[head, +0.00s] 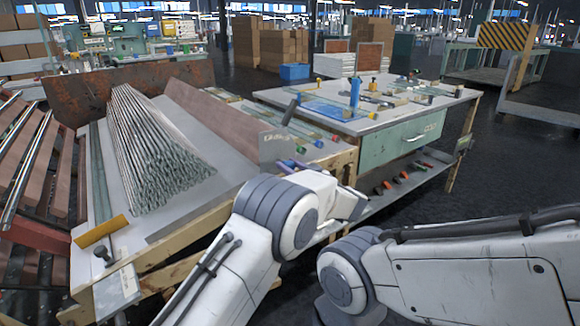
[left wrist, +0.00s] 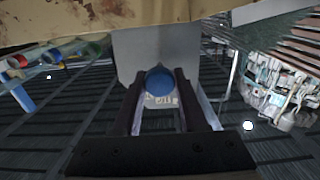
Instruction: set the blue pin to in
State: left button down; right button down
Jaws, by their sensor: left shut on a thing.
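The blue pin (left wrist: 160,79) shows its round blue end in the left wrist view, in front of a grey plate (left wrist: 131,51) with printed marks. My left gripper (left wrist: 158,92) has its two dark fingers closed on either side of the blue pin. In the head view the grey plate (head: 274,147) stands at the wooden bench edge, and the blue pin (head: 288,163) shows small beside it. My left arm hides much of that area. How deep the pin sits cannot be told. My right gripper is out of view.
Dark floor is open at right.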

pick_arm(q)
jog(key=shift+d+f, duration=0.1)
jog(key=shift+w+a+r+p, duration=0.2)
jog(key=shift+w+a+p, duration=0.15)
jog(key=shift+p, duration=0.2)
jog(key=shift+p+x, duration=0.6)
jog(key=shift+x, duration=0.15)
jog(key=shift+w+f, duration=0.1)
jog(key=shift+f, duration=0.05)
jog(key=shift+c, duration=2.4)
grip_release()
